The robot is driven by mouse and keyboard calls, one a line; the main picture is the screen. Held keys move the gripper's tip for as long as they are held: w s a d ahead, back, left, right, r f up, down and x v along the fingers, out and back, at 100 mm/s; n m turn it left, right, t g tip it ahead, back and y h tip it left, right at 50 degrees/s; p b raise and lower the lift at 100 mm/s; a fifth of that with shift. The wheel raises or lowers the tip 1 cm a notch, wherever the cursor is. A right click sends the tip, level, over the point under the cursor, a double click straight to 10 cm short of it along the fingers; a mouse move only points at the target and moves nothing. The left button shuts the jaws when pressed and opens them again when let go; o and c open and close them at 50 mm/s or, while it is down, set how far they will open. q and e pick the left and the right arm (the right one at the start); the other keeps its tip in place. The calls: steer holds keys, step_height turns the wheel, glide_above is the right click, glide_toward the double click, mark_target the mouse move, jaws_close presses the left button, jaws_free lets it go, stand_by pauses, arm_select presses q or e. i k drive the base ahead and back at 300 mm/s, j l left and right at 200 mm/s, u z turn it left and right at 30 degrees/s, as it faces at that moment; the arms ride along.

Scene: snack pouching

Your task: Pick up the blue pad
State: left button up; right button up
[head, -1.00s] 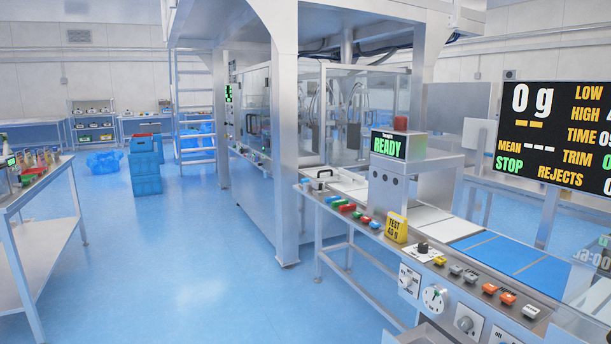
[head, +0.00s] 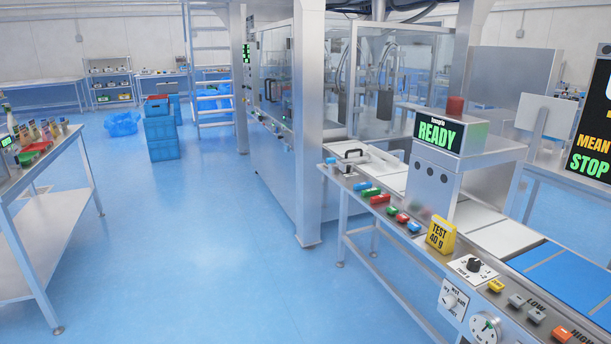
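No single thing stands out as a blue pad. Small coloured blocks lie in a row along the front edge of the machine's steel bench, and some are blue: one (head: 414,227) is at the near end of the row, left of the yellow test block (head: 440,235), and another (head: 331,161) is at the far end. Red blocks (head: 380,199) and green ones lie between them. Blue flat panels (head: 562,278) also show on the conveyor at right. Neither of my grippers is in view.
A steel side table (head: 50,170) with small items stands at left. Stacked blue crates (head: 161,135) stand on the floor further back. A steel post (head: 308,130) rises beside the bench. The blue floor (head: 190,240) between table and bench is clear.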

mark_target(328, 159)
steer(key=i, duration=2.6)
